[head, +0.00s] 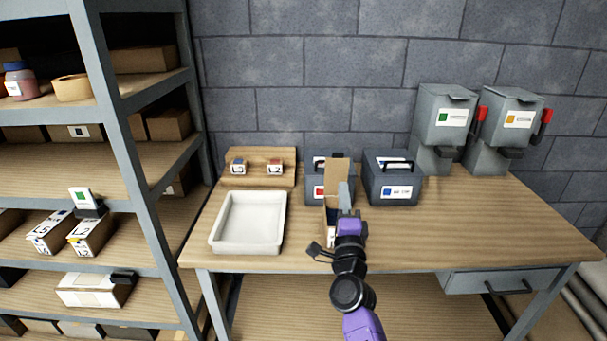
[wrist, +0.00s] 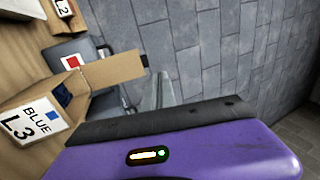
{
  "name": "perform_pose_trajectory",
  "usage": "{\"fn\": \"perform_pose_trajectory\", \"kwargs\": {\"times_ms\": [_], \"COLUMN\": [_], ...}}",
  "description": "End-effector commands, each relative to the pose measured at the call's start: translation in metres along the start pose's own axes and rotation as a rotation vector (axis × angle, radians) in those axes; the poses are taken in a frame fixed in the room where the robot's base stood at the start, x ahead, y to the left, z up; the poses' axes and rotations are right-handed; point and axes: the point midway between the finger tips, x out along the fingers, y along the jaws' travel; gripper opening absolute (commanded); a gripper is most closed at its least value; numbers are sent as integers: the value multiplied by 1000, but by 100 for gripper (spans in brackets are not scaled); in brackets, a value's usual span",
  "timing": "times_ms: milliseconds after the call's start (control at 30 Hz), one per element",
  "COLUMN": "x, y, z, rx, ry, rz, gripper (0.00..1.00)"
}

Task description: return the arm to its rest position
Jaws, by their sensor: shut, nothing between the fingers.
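My arm reaches up from the bottom of the head view over the workbench. My gripper (head: 346,196) is shut and empty. Its grey fingers also show in the wrist view (wrist: 163,90). It is close to an open cardboard box (head: 328,232), just right of its raised flap in the head view; I cannot tell whether they touch. In the wrist view the box (wrist: 18,102) bears a label reading "BLUE L3", and something dark blue lies inside it. In the head view my gripper and wrist hide part of the box.
A white tray (head: 216,236) is left of the box on the workbench (head: 470,225). Two dark cases (head: 392,178) stand behind, with a wooden board (head: 262,155) at left. Two grey dispensers (head: 445,118) stand at back right. A loaded shelf (head: 108,112) is at left. The bench's right side is clear.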

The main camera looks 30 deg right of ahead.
Motion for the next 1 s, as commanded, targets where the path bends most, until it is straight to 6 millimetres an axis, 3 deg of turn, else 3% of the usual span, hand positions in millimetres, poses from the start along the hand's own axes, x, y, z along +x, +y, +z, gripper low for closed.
{"fn": "perform_pose_trajectory", "kwargs": {"times_ms": [300, 433, 600, 767, 1000], "x": [0, -1, -39, -87, -181], "y": [0, -32, -53, -58, -55], "z": [0, 9, 18, 22, 21], "rx": [-41, -194, -473, -702, -1025], "ry": [-2, -24, -108, -195, -352], "rz": [0, -64, -141, -193, -255], "gripper": [0, 0, 0, 0, 0]}}
